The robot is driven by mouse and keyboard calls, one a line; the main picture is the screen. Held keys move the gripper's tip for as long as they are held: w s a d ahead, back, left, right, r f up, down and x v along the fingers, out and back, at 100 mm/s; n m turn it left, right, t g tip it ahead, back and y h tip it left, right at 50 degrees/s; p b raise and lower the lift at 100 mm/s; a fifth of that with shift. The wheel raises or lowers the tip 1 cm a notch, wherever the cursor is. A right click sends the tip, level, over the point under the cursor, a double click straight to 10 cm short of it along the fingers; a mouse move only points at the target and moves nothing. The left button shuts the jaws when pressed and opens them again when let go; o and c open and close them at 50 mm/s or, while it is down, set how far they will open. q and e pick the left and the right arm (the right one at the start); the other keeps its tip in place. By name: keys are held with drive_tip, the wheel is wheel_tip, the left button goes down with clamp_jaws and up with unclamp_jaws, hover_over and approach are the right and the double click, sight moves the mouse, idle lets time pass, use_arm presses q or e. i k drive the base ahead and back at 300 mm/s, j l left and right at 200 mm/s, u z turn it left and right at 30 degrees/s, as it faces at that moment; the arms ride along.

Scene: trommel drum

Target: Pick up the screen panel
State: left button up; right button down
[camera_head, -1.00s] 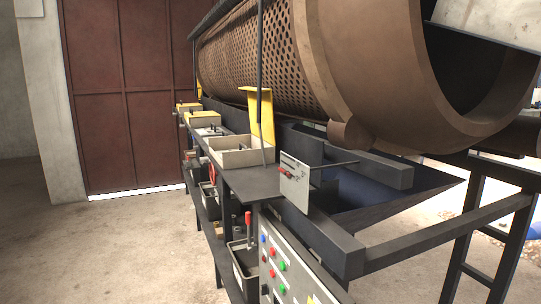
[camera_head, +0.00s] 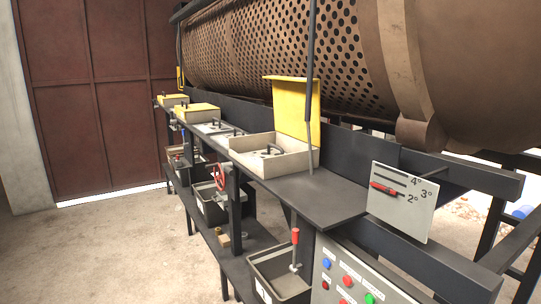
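Neither of my grippers is in view. The large rusty trommel drum (camera_head: 280,45) lies across the top, its perforated screen wall facing me. I cannot make out a separate loose screen panel for certain. An open cream box (camera_head: 290,166) with a raised yellow lid (camera_head: 291,100) sits on the dark shelf below the drum. A flat piece with a dark handle (camera_head: 267,152) lies inside it. Another flat piece with dark handles (camera_head: 218,129) shows further left, beyond the box. Further back stand yellow-topped boxes (camera_head: 196,112).
A white angle-scale plate (camera_head: 402,199) with a red pointer stands at right, above a button panel (camera_head: 360,283). A red handwheel (camera_head: 219,177) is at the shelf front. Concrete floor (camera_head: 120,250) at left is clear.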

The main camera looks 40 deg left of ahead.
sight(256, 158)
drive_tip(key=j, duration=0.8)
drive_tip(key=k+j, duration=0.1)
drive_tip(key=j, duration=0.65)
drive_tip(key=j+z, duration=0.1)
drive_tip(key=j, duration=0.7)
drive_tip(key=k+j, duration=0.1)
drive_tip(key=j, duration=0.7)
